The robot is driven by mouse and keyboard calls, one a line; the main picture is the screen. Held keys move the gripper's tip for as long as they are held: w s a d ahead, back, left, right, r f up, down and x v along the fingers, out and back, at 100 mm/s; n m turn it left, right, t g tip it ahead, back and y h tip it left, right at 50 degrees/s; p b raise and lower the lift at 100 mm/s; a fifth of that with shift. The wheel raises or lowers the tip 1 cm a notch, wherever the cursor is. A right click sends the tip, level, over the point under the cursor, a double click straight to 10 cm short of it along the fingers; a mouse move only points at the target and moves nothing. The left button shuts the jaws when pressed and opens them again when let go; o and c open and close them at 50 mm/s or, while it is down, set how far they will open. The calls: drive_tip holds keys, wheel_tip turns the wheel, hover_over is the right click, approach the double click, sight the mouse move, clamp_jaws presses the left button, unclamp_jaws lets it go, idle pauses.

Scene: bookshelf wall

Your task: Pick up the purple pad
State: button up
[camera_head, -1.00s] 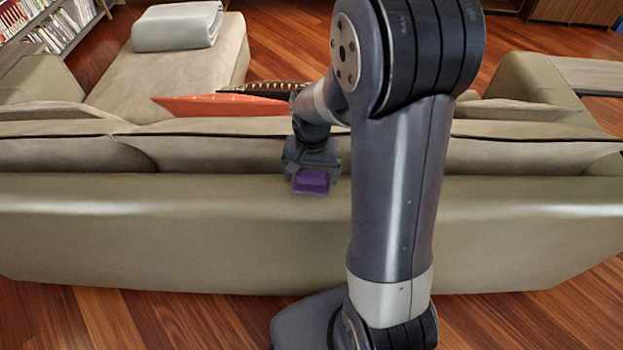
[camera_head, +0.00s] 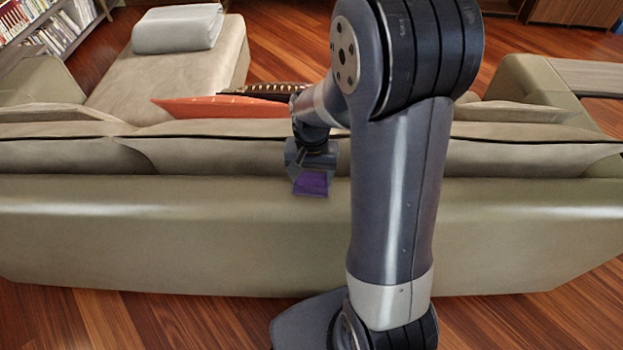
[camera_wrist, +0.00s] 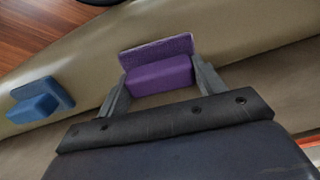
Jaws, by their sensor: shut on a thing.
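The purple pad (camera_head: 312,183) is at the top edge of the sofa back in the head view. In the wrist view the purple pad (camera_wrist: 160,68) shows as a block with a flat, lighter plate behind it. My gripper (camera_head: 311,180) reaches down to it from above. In the wrist view my gripper (camera_wrist: 158,85) has one finger on each side of the pad, shut on it. Whether the pad still touches the sofa back cannot be told.
A blue pad (camera_wrist: 40,100) of like shape sits on the sofa back to the left in the wrist view. The beige sofa (camera_head: 180,235) spans the head view. An orange cushion (camera_head: 225,106) and a folded grey blanket (camera_head: 178,27) lie beyond. Wooden floor is in front.

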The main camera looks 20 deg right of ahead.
sight(312, 176)
wheel_tip(312, 176, up, 10)
drive_tip(key=o, duration=0.5)
drive_tip(key=c, duration=0.3)
